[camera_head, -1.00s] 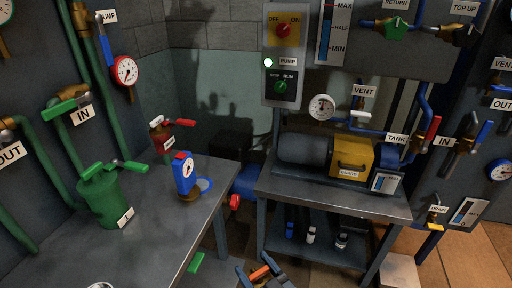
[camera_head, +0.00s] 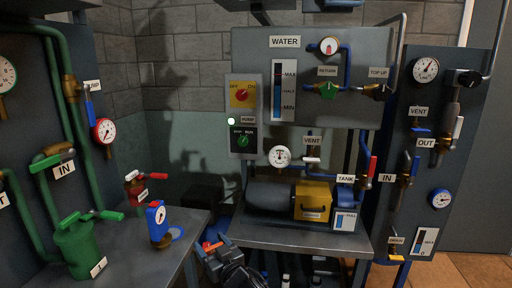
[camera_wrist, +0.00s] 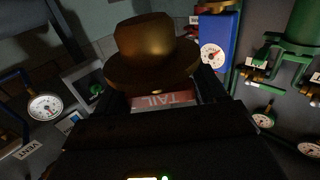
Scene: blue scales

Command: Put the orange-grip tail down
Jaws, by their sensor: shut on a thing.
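The tail is in my gripper (camera_head: 216,254). Its orange grip (camera_head: 211,246) shows between the jaws low in the head view. In the wrist view the tail is a wide brass fitting (camera_wrist: 150,52) above a reddish grip with a white-lettered TAIL label (camera_wrist: 165,101). My gripper (camera_wrist: 163,108) is shut on that grip; the fingers are dark and partly hidden. In the head view the gripper is in front of the gap between the left bench (camera_head: 182,250) and the pump table (camera_head: 290,238). Nothing is seen supporting the tail.
A blue gauge unit (camera_head: 156,225) stands on the left bench, beside a green canister (camera_head: 76,248) and a red valve piece (camera_head: 134,192). The pump table carries a grey motor with a yellow guard (camera_head: 312,201). The left bench has bare top near its right edge.

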